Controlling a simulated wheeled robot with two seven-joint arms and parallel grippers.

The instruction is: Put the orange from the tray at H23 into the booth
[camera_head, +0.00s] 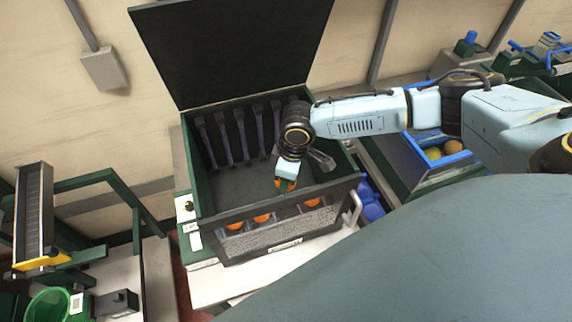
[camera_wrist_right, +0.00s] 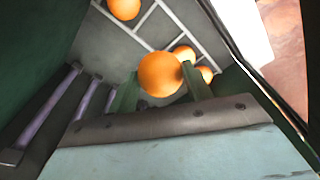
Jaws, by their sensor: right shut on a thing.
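The booth (camera_head: 295,222) is a dark green box with its black lid (camera_head: 235,50) raised and a window in its front wall. My right gripper (camera_head: 287,184) reaches down through the open top and is inside the booth. In the right wrist view its two green fingers (camera_wrist_right: 160,84) are shut on an orange (camera_wrist_right: 161,72). The held orange is above the booth floor, which has white grid lines (camera_wrist_right: 145,20). In the head view the gripper mostly hides it. My left gripper is not in view.
Other oranges lie in the booth: one (camera_wrist_right: 124,8) apart, two (camera_wrist_right: 184,54) close together. Several show through the front window (camera_head: 262,217). Dark strips (camera_head: 225,138) hang along the back wall. A blue tray with fruit (camera_head: 418,148) stands right. A green bucket (camera_head: 48,305) is lower left.

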